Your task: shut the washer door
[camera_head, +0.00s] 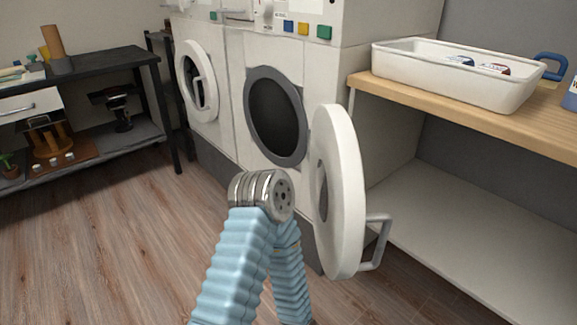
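The front washer (235,105) has its round opening (275,115) uncovered, with a dark drum inside. Its round white door (341,190) stands wide open, swung out to the right of the opening and seen nearly edge-on. A grey bar handle (378,243) sticks out from the door's outer face at the lower right. One of my arms, in a light blue sleeve with a metal joint, rises in front of the washer, left of the door. Neither of my grippers shows in this view. I cannot tell whether the arm touches the door.
A second machine (184,40) on the left has its door (196,82) close to its front. A wooden counter (470,120) on the right holds a white tray (450,76). A black shelf unit (100,65) stands at left. Wood floor (120,235) is clear at lower left.

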